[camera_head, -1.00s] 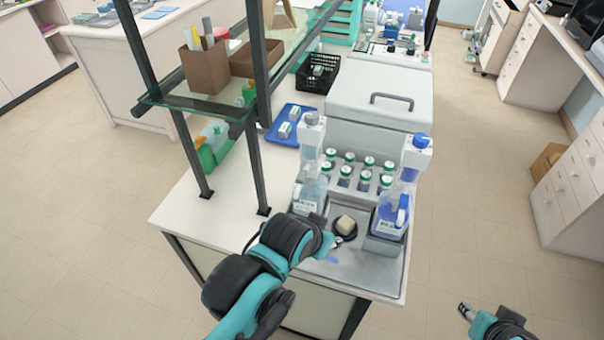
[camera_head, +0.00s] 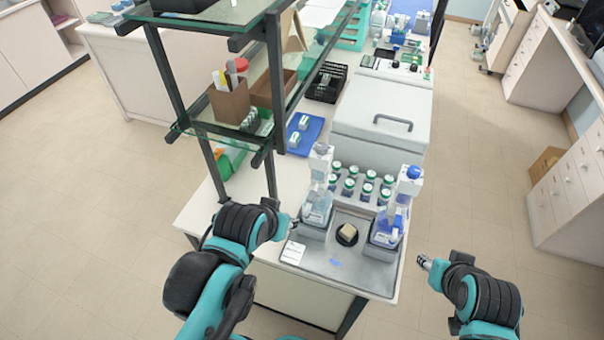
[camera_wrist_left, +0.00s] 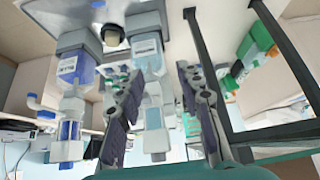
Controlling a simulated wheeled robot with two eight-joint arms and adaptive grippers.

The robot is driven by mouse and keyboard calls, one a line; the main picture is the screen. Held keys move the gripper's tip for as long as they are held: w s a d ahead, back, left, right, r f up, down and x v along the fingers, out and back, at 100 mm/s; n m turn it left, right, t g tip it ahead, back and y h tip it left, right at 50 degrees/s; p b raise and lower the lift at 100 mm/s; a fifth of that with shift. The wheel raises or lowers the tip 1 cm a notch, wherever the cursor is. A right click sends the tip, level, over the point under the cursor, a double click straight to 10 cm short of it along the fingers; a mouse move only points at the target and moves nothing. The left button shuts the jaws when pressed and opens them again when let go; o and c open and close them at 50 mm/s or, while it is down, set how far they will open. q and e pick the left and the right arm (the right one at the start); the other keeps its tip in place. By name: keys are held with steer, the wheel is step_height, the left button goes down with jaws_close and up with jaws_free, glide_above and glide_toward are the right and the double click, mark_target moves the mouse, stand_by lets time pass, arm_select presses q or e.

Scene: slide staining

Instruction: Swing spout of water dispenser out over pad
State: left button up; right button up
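A dispenser with pale, clear liquid (camera_head: 318,205) stands upright at the left of the grey metal tray (camera_head: 345,270). A dispenser with blue liquid (camera_head: 390,220) stands at the right. Between them is a round black pad (camera_head: 347,235) with a beige block on it. My left gripper (camera_head: 294,222) is just left of the pale dispenser. In the left wrist view its fingers (camera_wrist_left: 163,110) are spread apart, with the pale dispenser (camera_wrist_left: 148,60) seen between them, apparently beyond. I cannot make out that dispenser's spout. My right gripper (camera_head: 425,262) is right of the tray, in the air; its fingers are too small to judge.
Several green-capped bottles (camera_head: 350,185) stand behind the dispensers, before a large white box with a handle (camera_head: 382,115). A glass shelf on dark posts (camera_head: 268,165) rises behind my left gripper. A white label (camera_head: 293,252) lies at the tray's left edge.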

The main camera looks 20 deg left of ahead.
arm_select(q)
step_height(320, 180, up, 12)
steer(key=w+g+p, duration=0.2)
steer(key=p, duration=0.7)
steer(key=g, duration=0.5)
glide_above(312, 195)
step_height(312, 195, down, 4)
steer(key=shift+a+f, duration=0.1)
steer(key=shift+f, duration=0.6)
step_height(312, 195, down, 7)
steer(key=shift+f, duration=0.1)
steer(key=shift+c, duration=0.3)
jaws_close()
